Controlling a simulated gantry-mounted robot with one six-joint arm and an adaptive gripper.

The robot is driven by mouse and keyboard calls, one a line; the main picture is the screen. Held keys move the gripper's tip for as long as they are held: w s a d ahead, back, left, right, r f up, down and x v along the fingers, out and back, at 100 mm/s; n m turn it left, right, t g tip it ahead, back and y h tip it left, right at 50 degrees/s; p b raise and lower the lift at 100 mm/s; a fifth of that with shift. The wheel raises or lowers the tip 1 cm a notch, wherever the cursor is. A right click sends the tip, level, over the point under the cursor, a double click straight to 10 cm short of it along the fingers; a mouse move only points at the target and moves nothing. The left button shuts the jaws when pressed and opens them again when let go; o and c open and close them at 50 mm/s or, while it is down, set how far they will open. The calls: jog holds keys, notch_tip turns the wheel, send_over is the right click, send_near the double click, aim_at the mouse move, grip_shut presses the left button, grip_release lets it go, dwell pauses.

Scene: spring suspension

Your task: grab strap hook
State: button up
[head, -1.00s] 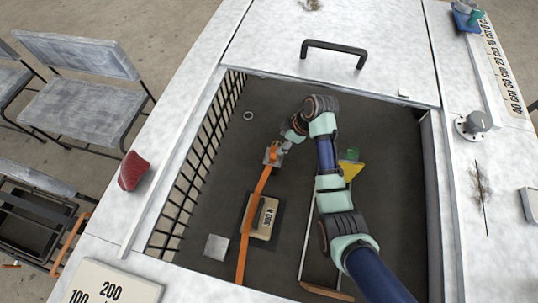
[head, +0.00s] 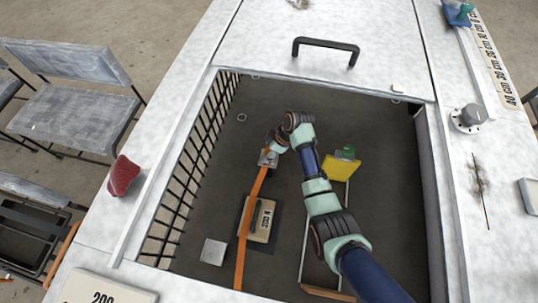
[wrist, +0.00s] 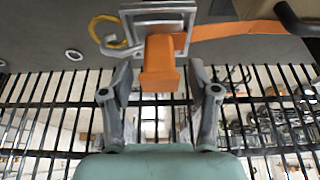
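The orange strap (head: 251,222) runs up through the recessed bay in the head view to a grey metal buckle (head: 268,158). In the wrist view the buckle (wrist: 158,10) is a square metal frame with an orange tab (wrist: 158,62) pointing towards me. A yellow and grey hook (wrist: 105,36) sits at the buckle's left side. My gripper (wrist: 160,80) is open, with one finger on each side of the orange tab and visible gaps. In the head view my gripper (head: 275,143) is at the buckle and partly hides it.
A black grid (head: 197,150) forms the bay's left side. A labelled weight block (head: 262,220) lies beside the strap, with a small grey block (head: 213,251) nearby. A yellow piece (head: 341,168) stands right of my arm. A black handle (head: 325,45) is on the panel behind.

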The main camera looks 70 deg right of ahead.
grip_shut()
